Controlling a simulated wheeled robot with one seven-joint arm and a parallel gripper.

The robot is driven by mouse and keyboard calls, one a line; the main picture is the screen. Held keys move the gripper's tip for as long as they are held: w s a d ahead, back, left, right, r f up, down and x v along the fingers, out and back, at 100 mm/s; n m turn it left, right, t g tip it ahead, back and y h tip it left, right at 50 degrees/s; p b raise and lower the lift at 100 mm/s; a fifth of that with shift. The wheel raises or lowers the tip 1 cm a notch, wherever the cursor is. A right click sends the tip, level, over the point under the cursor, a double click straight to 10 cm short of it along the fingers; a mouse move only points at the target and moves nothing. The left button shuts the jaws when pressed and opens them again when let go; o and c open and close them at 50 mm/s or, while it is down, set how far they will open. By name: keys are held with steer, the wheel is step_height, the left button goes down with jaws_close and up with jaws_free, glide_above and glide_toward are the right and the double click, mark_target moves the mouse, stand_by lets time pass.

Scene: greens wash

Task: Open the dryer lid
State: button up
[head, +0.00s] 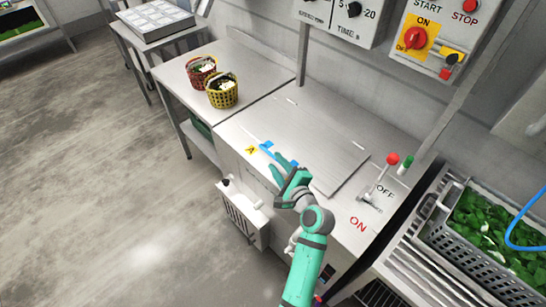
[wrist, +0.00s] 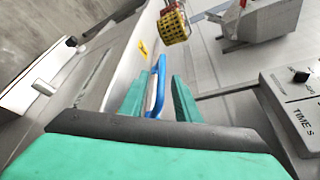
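The dryer lid (head: 318,130) is a flat steel panel lying shut on top of the steel cabinet. A blue handle (head: 266,146) is at its front-left edge, beside a yellow "A" label (head: 251,150). My gripper (head: 281,163) is at the handle, with its green fingers partly covering it in the head view. In the wrist view the blue handle (wrist: 160,72) shows between the two spread fingers of my gripper (wrist: 158,88). Gaps show on both sides, so the gripper is open. Whether a finger touches the handle is unclear.
A red basket (head: 201,72) and a yellow basket (head: 222,91) stand on the counter left of the lid. A red-knobbed lever (head: 385,170) with ON/OFF marks is to the right. A grey crate of greens (head: 455,236) is far right. Control boxes hang on the wall behind.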

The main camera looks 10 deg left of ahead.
mark_target(275, 159)
steer(key=shift+d+x, duration=0.25)
steer(key=shift+x, duration=2.05)
steer(key=shift+w, duration=0.2)
jaws_close()
